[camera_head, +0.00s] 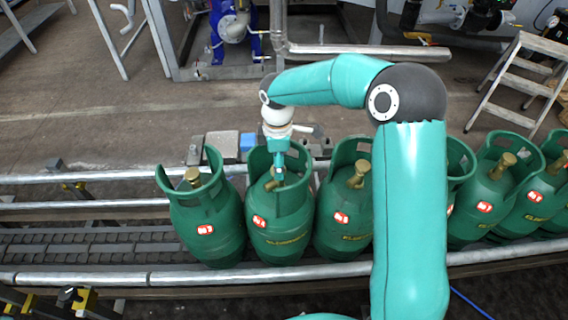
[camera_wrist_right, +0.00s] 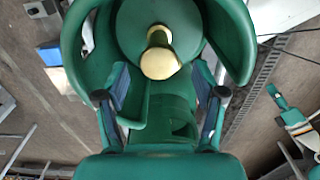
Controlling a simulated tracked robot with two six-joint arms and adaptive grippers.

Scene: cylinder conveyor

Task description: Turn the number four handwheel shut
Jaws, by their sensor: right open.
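Several green gas cylinders with collars and brass valve tops stand in a row on the conveyor. My right arm reaches over the second cylinder from the left (camera_head: 280,225), and my right gripper (camera_head: 278,178) points down inside its collar. In the right wrist view, the open right gripper (camera_wrist_right: 165,105) has its fingers apart on either side of the view, with a brass valve top (camera_wrist_right: 161,58) above and between them, ungripped. I cannot read any number marking handwheel four. My arm partly hides a cylinder right of the third one (camera_head: 343,215). My left gripper is not in view.
The conveyor (camera_head: 80,245) has metal rails (camera_head: 90,178) along both sides, and its left part is empty. The first cylinder (camera_head: 205,225) stands close to the second. A blue-topped box (camera_head: 248,141) sits behind the row. A step ladder (camera_head: 515,85) stands at the back right.

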